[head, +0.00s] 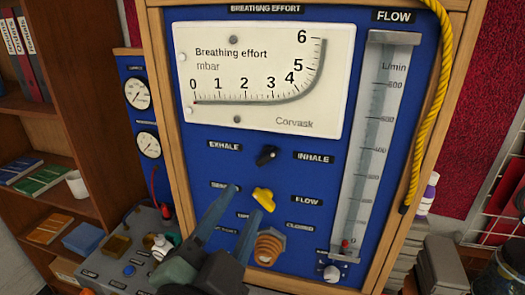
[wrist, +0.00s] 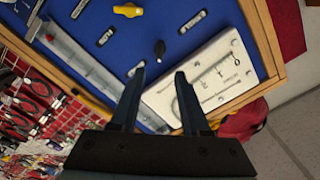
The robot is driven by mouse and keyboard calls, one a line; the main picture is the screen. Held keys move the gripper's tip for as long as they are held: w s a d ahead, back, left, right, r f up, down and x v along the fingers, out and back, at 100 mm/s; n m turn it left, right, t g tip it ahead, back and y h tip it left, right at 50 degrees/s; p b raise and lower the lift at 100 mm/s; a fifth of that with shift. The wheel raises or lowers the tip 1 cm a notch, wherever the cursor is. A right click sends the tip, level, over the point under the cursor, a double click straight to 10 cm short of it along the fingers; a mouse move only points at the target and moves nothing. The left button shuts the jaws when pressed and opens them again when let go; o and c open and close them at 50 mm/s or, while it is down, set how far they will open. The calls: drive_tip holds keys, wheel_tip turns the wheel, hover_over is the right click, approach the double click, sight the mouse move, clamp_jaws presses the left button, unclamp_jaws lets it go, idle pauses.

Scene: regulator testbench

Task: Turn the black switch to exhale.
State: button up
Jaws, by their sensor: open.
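The black switch (head: 267,155) is a small knob on the blue panel below the breathing effort gauge. The EXHALE label (head: 224,146) is to its left and the INHALE label (head: 313,157) to its right. I cannot tell for sure which label its pointer faces. My gripper (head: 247,198) is in front of the panel, below the switch in the head view, fingers apart and empty. In the wrist view the black switch (wrist: 160,48) shows just beyond the gap between the open fingertips (wrist: 160,74), apart from them.
A yellow knob (head: 263,198) sits below the switch, close to the fingertips in the head view, and an orange ribbed knob (head: 269,246) is lower. The flow tube (head: 377,140) and a yellow hose (head: 435,90) are on the right. A cluttered grey box (head: 125,250) stands lower left.

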sight(265, 161)
drive_tip(key=p+x, duration=0.4)
drive_tip(key=x, duration=0.6)
drive_tip(key=shift+w+d+r, duration=0.1)
drive_tip(key=shift+w, duration=0.1)
drive_tip(key=shift+w+d+p, duration=0.15)
drive_tip(key=shift+w+p, duration=0.25)
drive_tip(key=shift+w, duration=0.15)
clamp_jaws()
